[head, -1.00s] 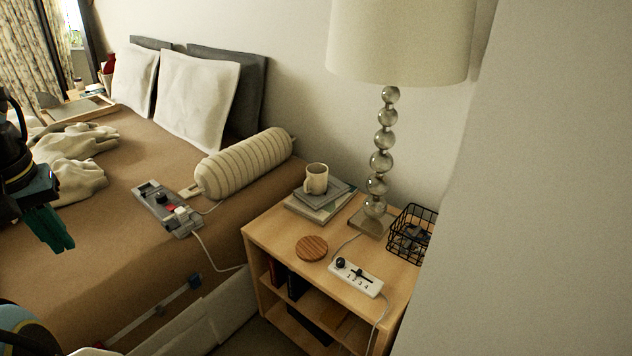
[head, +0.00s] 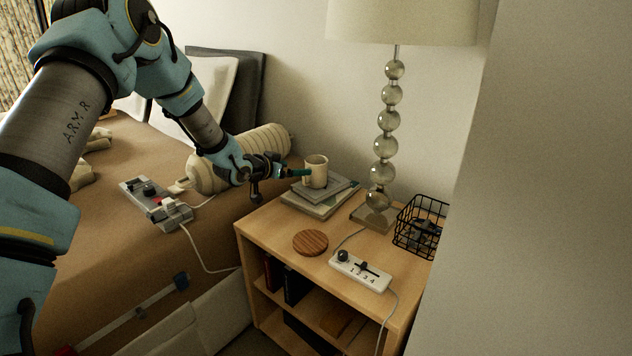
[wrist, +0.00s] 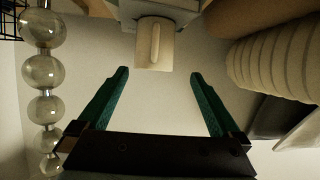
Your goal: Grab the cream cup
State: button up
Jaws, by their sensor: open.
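The cream cup (head: 316,171) stands upright on a small stack of books (head: 322,198) on the wooden nightstand. My gripper (head: 299,173) reaches in from the left, with its green fingertips close to the cup's left side. In the wrist view the cup (wrist: 154,45) is at the top middle, its handle facing the gripper. There the gripper (wrist: 157,75) is open, its two green fingers apart and nothing between them. The cup lies just beyond the fingertips, roughly centred between them.
A lamp with a stem of glass balls (head: 386,147) stands right of the cup, and a black wire basket (head: 420,228) beyond it. A striped bolster (head: 240,157) lies on the bed below my arm. A wooden coaster (head: 310,243) and a white power strip (head: 360,270) lie in front.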

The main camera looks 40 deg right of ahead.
aim_at(316, 166)
jog(key=x, duration=0.4)
jog(key=s+x, duration=0.1)
jog(key=shift+w+d+f, duration=0.1)
jog(key=shift+d, duration=0.45)
jog(key=shift+r+p+x, duration=0.15)
jog(key=shift+p+x, duration=0.15)
jog(key=shift+x, duration=1.1)
jog(key=shift+r+p+x, duration=0.15)
jog(key=shift+p+x, duration=0.15)
jog(key=shift+x, duration=1.15)
jog(key=shift+d, duration=0.1)
jog(key=c, duration=1.3)
